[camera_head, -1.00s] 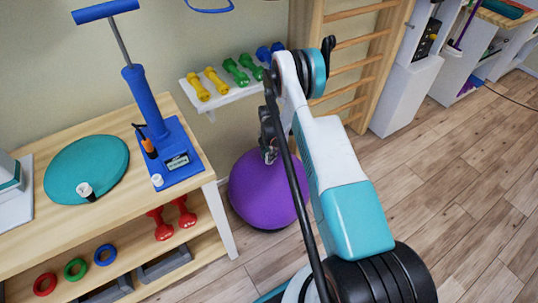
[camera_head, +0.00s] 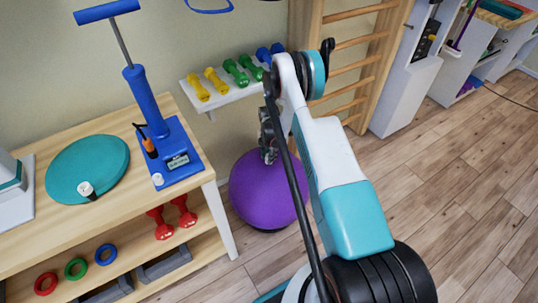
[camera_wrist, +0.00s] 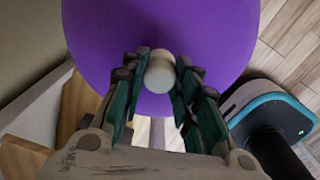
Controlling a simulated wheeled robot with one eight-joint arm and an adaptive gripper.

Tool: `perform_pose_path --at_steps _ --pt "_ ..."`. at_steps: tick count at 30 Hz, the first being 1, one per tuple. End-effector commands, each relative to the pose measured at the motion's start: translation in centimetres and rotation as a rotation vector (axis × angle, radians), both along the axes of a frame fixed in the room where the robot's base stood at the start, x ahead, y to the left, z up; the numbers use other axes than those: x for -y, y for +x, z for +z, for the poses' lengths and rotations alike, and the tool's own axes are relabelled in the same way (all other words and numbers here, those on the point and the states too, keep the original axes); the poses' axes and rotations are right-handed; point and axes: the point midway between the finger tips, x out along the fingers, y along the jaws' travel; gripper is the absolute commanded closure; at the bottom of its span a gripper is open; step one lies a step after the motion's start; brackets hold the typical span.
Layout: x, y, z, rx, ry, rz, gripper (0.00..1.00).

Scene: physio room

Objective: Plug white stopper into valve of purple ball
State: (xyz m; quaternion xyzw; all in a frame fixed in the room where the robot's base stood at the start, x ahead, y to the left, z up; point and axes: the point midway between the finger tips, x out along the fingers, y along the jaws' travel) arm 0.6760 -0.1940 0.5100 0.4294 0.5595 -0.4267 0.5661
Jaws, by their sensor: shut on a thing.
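The purple ball (camera_head: 265,195) sits on the floor between the table and the wall bars, partly hidden by my arm. In the wrist view the purple ball (camera_wrist: 215,35) fills the upper middle. My gripper (camera_wrist: 160,78) is shut on the white stopper (camera_wrist: 160,73), which stands between the two fingertips with its round end in view, in front of the ball. I cannot tell whether the stopper touches the ball. The valve is not visible. In the head view my gripper (camera_head: 268,155) is at the ball's upper side, and the stopper is hidden there.
A wooden table (camera_head: 50,225) at left bears a blue pump (camera_head: 165,140) with a small white piece on its base, and a teal disc (camera_head: 85,168) with a white-and-black item. A shelf (camera_head: 222,92) holds dumbbells behind the ball. The floor at right is open.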

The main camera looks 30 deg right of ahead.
Motion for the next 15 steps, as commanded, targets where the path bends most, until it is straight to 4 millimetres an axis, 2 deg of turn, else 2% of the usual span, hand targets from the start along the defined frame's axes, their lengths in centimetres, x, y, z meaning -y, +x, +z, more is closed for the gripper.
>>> perform_pose_path --at_steps 1,2,4,15 --pt "-0.15 -0.43 -0.88 -0.008 0.002 0.000 1.00" --pt "-0.14 -0.44 -0.89 -0.008 0.002 0.000 0.66" --pt "-0.15 -0.44 -0.89 -0.009 0.003 0.000 0.50" --pt "-0.11 -0.26 -0.52 -0.006 0.002 0.000 0.48"
